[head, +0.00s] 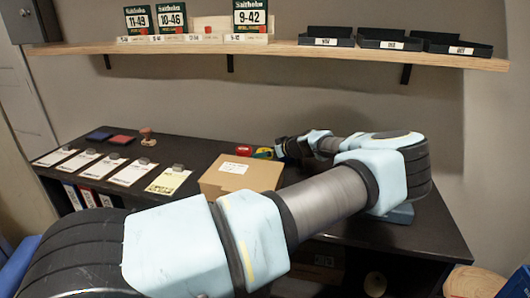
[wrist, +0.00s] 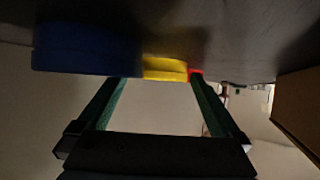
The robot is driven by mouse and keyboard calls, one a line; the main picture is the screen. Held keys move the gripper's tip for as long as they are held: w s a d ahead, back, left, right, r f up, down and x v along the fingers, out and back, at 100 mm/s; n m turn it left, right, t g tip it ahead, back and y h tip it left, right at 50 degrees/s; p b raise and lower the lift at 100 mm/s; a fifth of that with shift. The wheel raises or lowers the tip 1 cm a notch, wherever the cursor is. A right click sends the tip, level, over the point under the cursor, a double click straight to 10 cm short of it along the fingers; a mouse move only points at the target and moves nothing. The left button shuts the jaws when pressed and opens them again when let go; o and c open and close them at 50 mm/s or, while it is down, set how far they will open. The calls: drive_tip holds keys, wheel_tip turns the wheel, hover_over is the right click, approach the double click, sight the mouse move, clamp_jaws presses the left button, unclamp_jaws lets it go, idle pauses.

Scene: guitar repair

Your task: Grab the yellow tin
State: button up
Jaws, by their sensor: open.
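The yellow tin (head: 262,155) sits on the dark desk behind the cardboard box, partly covered by my gripper (head: 272,151). In the wrist view, which appears upside down, the yellow tin (wrist: 165,68) lies ahead between the fingertips of my open gripper (wrist: 157,80), nearer the right finger. The gap between the fingers is empty. Whether the fingertips touch the tin or reach around it cannot be told. A larger blue round thing (wrist: 88,50) is beside it on the left, overlapping the left fingertip's line. A red tin (head: 243,151) is on its other side.
The cardboard box (head: 240,176) stands close in front of the tins; its side shows at the right in the wrist view (wrist: 298,105). Cards, ink pads and a stamp (head: 148,137) lie on the desk's left. A shelf (head: 290,49) with string packs and black trays runs above.

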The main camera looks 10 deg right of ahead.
drive_tip(key=c, duration=1.2)
drive_tip(key=shift+r, duration=0.1)
